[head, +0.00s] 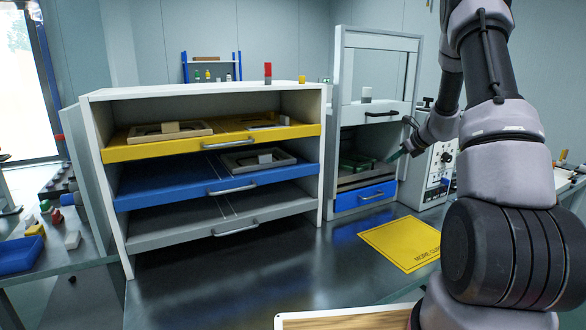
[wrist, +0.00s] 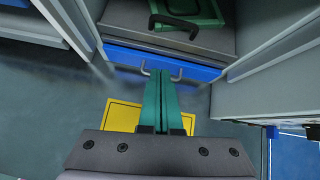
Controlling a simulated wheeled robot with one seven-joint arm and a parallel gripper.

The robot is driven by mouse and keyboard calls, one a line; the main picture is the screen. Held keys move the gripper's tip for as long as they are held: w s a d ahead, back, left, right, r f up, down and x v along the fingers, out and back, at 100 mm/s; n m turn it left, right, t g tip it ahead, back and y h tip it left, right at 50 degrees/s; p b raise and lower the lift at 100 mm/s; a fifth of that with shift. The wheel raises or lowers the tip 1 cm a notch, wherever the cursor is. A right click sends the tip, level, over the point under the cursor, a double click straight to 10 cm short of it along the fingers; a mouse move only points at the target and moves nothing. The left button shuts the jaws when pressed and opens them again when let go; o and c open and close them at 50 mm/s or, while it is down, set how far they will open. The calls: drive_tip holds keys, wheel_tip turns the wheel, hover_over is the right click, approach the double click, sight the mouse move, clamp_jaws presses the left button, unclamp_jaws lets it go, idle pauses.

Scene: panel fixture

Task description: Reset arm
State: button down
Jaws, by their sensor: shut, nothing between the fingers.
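My gripper (wrist: 163,100) shows in the wrist view as two green fingers pressed together with nothing between them. In the head view my gripper (head: 397,155) is in front of the open bay of the tall white cabinet (head: 338,110), left of the control box. The cabinet's glazed door is raised, with a black handle (head: 382,113). Inside the bay lies a green piece (head: 358,162), which also shows at the top of the wrist view (wrist: 195,10). Below it is a blue drawer front (head: 362,196) with a metal handle, closed.
A shelf unit (head: 105,230) at left holds yellow (head: 220,136), blue (head: 180,188) and grey (head: 190,222) trays with handles. A yellow mat (head: 400,243) lies on the dark table. A control box (head: 436,165) stands right of the cabinet. The table's middle is clear.

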drive_tip(key=s+a+r+n+g+y, duration=0.1)
drive_tip(key=s+a+r+n, duration=0.65)
drive_tip(key=s+r, duration=0.2)
drive_tip(key=s+a+r+n+g, duration=0.1)
drive_tip(key=s+a+r+n, duration=0.5)
drive_tip(key=s+a+r, duration=0.4)
drive_tip(key=s+a+r+n+h, duration=0.1)
drive_tip(key=s+r+n, duration=0.1)
drive_tip(key=s+n, duration=0.4)
drive_tip(key=s+r+n+h, duration=0.2)
drive_tip(key=s+n, duration=0.4)
drive_tip(key=s, duration=0.9)
drive_tip(key=shift+a+t, duration=0.3)
drive_tip(key=shift+a, duration=0.1)
drive_tip(key=shift+r, duration=0.15)
